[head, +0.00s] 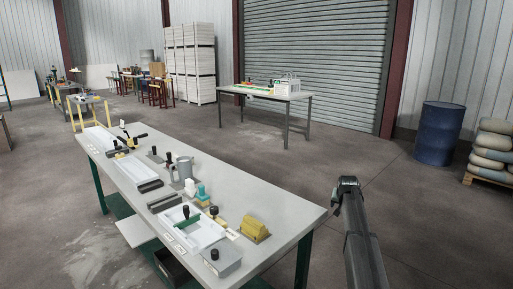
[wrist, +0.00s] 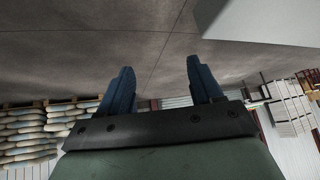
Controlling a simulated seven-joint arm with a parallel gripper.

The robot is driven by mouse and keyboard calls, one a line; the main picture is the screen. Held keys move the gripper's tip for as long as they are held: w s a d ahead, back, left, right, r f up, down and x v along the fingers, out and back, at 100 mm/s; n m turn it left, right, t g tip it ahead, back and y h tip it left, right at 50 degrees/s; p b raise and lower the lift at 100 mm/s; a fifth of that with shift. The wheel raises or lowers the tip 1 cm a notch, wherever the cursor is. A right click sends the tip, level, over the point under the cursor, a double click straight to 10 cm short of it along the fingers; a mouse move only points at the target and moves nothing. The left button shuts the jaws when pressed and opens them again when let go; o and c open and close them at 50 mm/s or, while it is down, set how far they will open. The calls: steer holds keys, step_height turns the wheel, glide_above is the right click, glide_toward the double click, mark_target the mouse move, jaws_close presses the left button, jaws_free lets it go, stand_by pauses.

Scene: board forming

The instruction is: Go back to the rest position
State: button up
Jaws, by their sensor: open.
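In the wrist view my gripper (wrist: 160,78) shows two blue fingers set wide apart, with nothing between them. Bare concrete floor lies beyond the fingertips. In the head view a dark link of my arm rises at the lower right, beside the right end of the workbench (head: 285,205) and apart from it. The gripper's fingers cannot be made out in that view. The wrist picture appears upside down, with the floor at the top.
The workbench holds white trays (head: 205,232), a grey jug (head: 184,168), a yellow block (head: 255,229) and several black-knobbed tools. A second table (head: 300,96) stands behind. A blue barrel (head: 438,134) and stacked sacks (head: 492,150) stand at the right. The floor between is clear.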

steer(key=s+a+f+n+g+y, duration=0.15)
steer(key=s+a+f, duration=0.25)
steer(key=s+f, duration=0.7)
steer(key=s+a+f+g, duration=0.3)
steer(key=s+a+f, duration=0.1)
steer(key=s+f, duration=0.75)
steer(key=s+a+f+n+g, duration=0.15)
steer(key=s+a+f, duration=0.25)
steer(key=s+f, duration=0.7)
steer(key=s+a+f+g, duration=0.2)
steer(key=s+f, duration=0.2)
steer(key=s, duration=0.9)
steer(key=s+a+f+n+g, duration=0.1)
steer(key=s+a+f+g, duration=0.2)
steer(key=s, duration=1)
steer(key=s+a+f+g, duration=0.2)
steer(key=s+f, duration=0.4)
steer(key=s, duration=0.7)
steer(key=shift+s+a+g, duration=0.3)
steer(key=shift+s+a, duration=0.1)
steer(key=shift+a, duration=0.15)
